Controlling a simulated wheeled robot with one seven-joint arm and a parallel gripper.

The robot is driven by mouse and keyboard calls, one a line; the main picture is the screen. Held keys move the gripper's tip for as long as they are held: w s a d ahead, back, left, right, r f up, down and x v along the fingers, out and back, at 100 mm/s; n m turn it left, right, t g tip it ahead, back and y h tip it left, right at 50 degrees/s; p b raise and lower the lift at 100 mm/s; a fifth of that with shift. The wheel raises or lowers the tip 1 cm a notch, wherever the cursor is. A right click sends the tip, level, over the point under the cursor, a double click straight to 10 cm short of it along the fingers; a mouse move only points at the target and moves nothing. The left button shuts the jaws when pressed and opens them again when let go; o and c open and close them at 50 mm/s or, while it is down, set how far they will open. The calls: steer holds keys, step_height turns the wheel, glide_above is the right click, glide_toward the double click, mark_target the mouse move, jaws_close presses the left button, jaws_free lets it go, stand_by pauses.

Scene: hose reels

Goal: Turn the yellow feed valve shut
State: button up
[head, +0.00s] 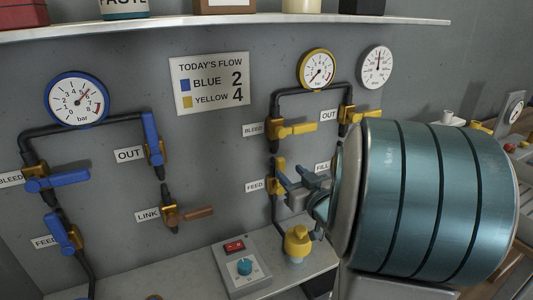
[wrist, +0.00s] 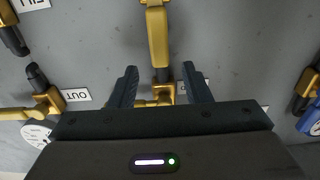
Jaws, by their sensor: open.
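The yellow feed valve (head: 276,178) is on the wall pipe beside its FEED label, partly hidden by my gripper (head: 287,180). Its handle points up, in line with the pipe. In the wrist view, which is upside down, the yellow handle (wrist: 158,38) hangs from the top edge. My gripper (wrist: 159,70) is open, with one dark finger on each side of the handle's free end.
The yellow bleed valve (head: 290,129) sits above, and the yellow out valve (head: 352,115) is to the upper right. A large teal cylinder, part of my arm, covers the fill area. A control box (head: 240,265) and a yellow fitting (head: 298,243) stand below on the bench.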

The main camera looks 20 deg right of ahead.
mark_target(282, 165)
steer(key=w, duration=0.6)
steer(key=shift+w+a, duration=0.1)
steer(key=shift+w, duration=0.2)
jaws_close()
